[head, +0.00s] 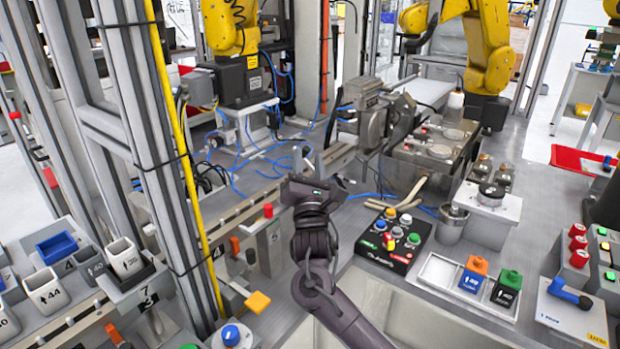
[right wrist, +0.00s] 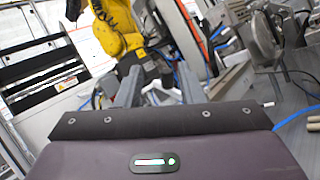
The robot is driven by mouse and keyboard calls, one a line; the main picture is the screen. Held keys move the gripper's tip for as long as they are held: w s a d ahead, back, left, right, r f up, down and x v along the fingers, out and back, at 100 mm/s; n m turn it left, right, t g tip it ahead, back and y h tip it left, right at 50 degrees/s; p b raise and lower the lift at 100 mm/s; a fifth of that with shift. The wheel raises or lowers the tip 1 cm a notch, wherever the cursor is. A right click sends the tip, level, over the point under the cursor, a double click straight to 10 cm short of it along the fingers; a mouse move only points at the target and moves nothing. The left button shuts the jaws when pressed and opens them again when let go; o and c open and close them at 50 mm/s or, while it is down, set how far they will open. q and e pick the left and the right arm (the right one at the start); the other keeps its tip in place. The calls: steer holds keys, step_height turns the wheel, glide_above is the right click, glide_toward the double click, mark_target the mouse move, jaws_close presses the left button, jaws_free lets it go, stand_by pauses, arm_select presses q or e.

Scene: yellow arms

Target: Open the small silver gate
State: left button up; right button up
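My right gripper (head: 318,170) reaches up the middle of the head view, with its tips among the machine parts. A silver block (right wrist: 236,80) shows right of the fingers in the right wrist view. My left gripper is not in view.
A grey vise-like machine (head: 375,115) stands beyond the panel. Blue cables (head: 240,170) run to its left. A black button box (head: 397,240) and a metal cup (head: 452,222) stand on the right. A yellow-cabled frame post (head: 150,130) rises on the left.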

steer(key=s, duration=0.7)
steer(key=shift+s+d, duration=0.2)
